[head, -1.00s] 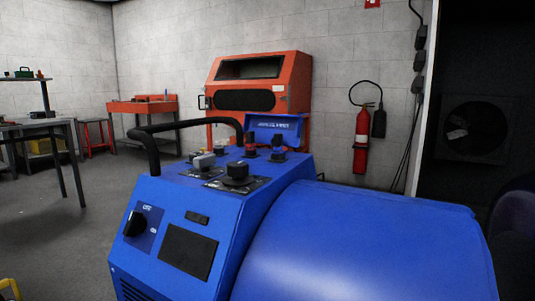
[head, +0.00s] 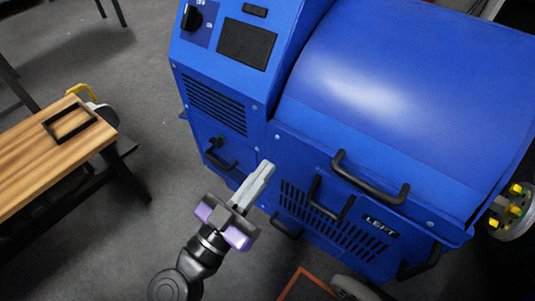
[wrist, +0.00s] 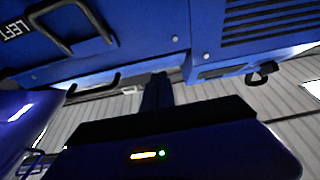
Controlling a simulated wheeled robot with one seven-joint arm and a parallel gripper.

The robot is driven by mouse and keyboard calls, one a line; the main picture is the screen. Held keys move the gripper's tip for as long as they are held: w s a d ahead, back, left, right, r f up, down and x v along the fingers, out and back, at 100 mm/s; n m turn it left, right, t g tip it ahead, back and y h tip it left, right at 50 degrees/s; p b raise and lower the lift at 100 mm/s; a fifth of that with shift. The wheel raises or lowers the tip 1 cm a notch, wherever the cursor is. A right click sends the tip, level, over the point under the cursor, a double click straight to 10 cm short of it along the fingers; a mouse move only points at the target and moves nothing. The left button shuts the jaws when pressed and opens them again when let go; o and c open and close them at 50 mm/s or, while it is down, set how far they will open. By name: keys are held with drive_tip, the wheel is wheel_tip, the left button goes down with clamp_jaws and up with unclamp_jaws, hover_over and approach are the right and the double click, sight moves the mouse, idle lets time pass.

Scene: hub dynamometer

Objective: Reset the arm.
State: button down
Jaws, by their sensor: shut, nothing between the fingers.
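My gripper (head: 252,186) is in the lower middle of the head view, with pale grey fingers lying together and purple parts at its base. It is shut and empty. It is in front of the lower front of the blue dynamometer (head: 390,100); I cannot tell whether it touches it. My dark arm runs down from it to the bottom edge. In the wrist view, the blue machine's side (wrist: 150,30) shows tilted, with the word LEFT, a black handle and a vent. The fingers do not show clearly in that view.
A wooden bench (head: 50,150) with a black frame (head: 70,122) on it stands at the left. Black handles (head: 370,180) stick out from the machine's front. A black knob (head: 192,18) sits on its panel. Grey floor is open between bench and machine.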

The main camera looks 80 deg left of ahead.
drive_tip(key=shift+s+d+f, duration=0.25)
drive_tip(key=shift+s+f, duration=0.05)
drive_tip(key=shift+f, duration=0.4)
